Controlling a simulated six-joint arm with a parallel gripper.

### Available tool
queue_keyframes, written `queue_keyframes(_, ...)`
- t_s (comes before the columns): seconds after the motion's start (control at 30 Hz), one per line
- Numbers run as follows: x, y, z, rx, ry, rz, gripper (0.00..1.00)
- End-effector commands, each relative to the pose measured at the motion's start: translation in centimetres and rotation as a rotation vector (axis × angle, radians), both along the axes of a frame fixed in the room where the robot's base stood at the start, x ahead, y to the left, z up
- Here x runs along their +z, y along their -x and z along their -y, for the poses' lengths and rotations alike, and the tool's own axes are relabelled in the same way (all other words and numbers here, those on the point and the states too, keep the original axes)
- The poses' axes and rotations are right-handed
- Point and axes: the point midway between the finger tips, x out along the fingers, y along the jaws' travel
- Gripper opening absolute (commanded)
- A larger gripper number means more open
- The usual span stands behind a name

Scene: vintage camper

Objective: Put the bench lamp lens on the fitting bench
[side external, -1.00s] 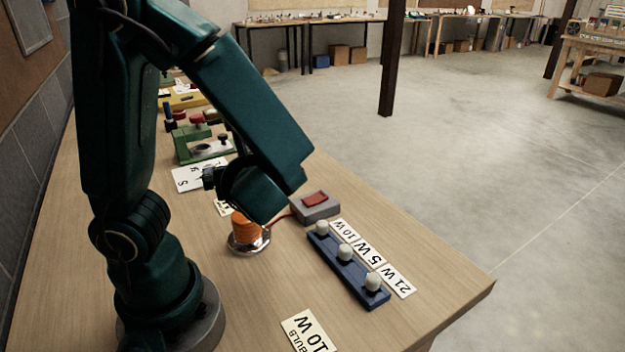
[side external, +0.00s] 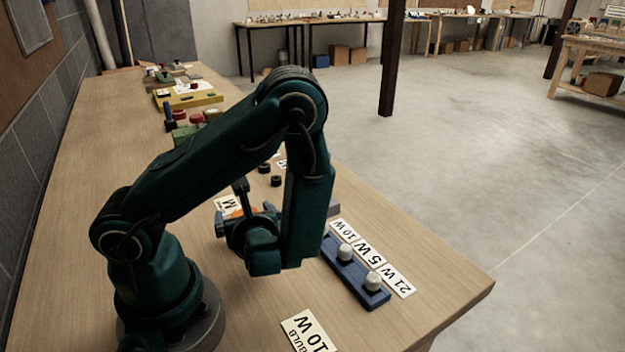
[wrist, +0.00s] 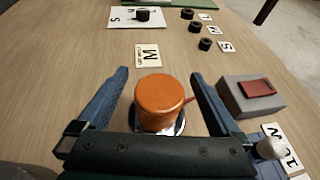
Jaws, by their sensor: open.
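The orange bench lamp lens (wrist: 158,100) sits upright on a round silver base (wrist: 181,124) on the wooden bench (wrist: 75,62). My gripper (wrist: 160,76) is open, with one blue-grey finger at each side of the lens. In the wrist view there are visible gaps between the lens and both fingers. In the side external view only a bit of orange lens (side external: 243,212) shows behind my gripper (side external: 232,212). The bench, likely the fitting bench, also shows in the side external view (side external: 85,225). My gripper bar hides the near part of the base.
A grey box with a red switch (wrist: 257,89) stands close right of my gripper, with a red lead near the lamp. A blue rack (side external: 352,270) holds white-capped bulbs. Several black rings (wrist: 194,27) and cards, one marked M (wrist: 148,55), lie beyond. Bench space left is clear.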

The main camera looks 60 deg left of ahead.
Motion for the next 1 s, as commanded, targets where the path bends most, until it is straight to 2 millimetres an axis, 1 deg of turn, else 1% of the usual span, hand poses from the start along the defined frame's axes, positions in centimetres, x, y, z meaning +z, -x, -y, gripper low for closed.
queue_keyframes(0.03, -0.2, 0.0, -0.5, 0.004, -0.002, -0.004, 1.00)
queue_keyframes(0.2, -0.6, -0.2, -1.4, 0.001, 0.000, -0.002, 1.00)
queue_keyframes(0.5, -0.7, -0.3, -1.6, -0.001, 0.001, 0.000, 1.00)
queue_keyframes(0.53, -0.7, -0.3, -1.6, -0.001, 0.001, 0.000, 0.92)
queue_keyframes(0.57, -0.7, -0.3, -1.6, -0.001, 0.001, 0.000, 0.81)
queue_keyframes(0.6, -0.7, -0.3, -1.6, -0.001, 0.001, 0.000, 0.66)
queue_keyframes(0.67, -0.7, -0.3, -1.6, -0.001, 0.001, 0.000, 0.43)
queue_keyframes(0.7, -0.7, -0.3, -1.6, -0.001, 0.001, 0.000, 0.27)
queue_keyframes(0.73, -0.7, -0.3, -1.6, -0.001, 0.001, 0.000, 0.16)
queue_keyframes(0.77, -0.7, -0.3, -1.6, -0.001, 0.001, 0.000, 0.15)
queue_keyframes(0.8, -0.7, -0.3, -1.6, -0.001, 0.001, 0.000, 0.06)
queue_keyframes(1.0, -0.6, -0.3, -1.6, -0.001, 0.001, 0.001, 0.06)
